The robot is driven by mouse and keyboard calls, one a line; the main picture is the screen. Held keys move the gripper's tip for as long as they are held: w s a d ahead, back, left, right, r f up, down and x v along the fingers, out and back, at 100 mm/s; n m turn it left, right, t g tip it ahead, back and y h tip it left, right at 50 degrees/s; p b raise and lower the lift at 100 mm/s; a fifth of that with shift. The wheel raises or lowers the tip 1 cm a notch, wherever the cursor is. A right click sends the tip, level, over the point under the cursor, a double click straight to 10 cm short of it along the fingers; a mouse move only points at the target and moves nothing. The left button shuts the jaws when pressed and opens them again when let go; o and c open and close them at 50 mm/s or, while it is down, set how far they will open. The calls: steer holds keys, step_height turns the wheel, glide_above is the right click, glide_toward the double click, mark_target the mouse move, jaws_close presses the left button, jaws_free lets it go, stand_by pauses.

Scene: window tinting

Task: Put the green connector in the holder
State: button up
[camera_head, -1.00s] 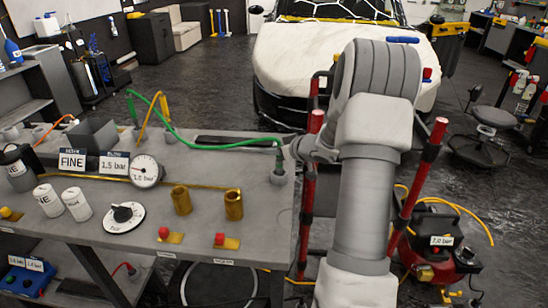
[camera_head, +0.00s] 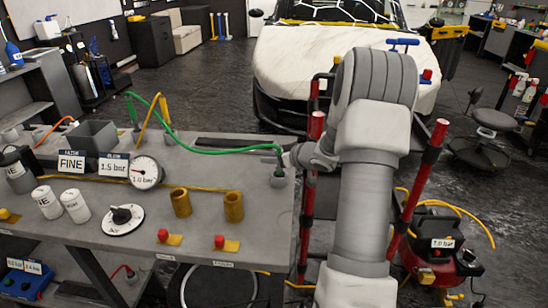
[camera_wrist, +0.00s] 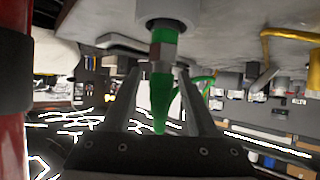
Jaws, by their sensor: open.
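The green connector (camera_head: 279,163) stands upright at the right end of the workbench, with the green hose (camera_head: 210,151) running from its top. Its lower end sits in a small grey round holder (camera_head: 279,181). In the wrist view, which looks inverted, the green connector (camera_wrist: 162,88) has its metal collar up against the grey holder (camera_wrist: 168,9). My gripper (camera_wrist: 161,68) is open, with one finger on each side of the connector. Whether the fingers touch it cannot be told. In the head view my gripper (camera_head: 289,158) is small, at the connector's right side.
On the bench (camera_head: 215,228) are a gauge (camera_head: 145,173), a dial (camera_head: 123,217), two brass cups (camera_head: 181,202) and white canisters (camera_head: 46,202). A red-posted frame (camera_head: 308,215) and a red compressor (camera_head: 436,266) stand near my arm. The car (camera_head: 320,60) is behind.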

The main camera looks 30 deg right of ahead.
steer(key=p+v, duration=0.2)
steer(key=v, duration=1)
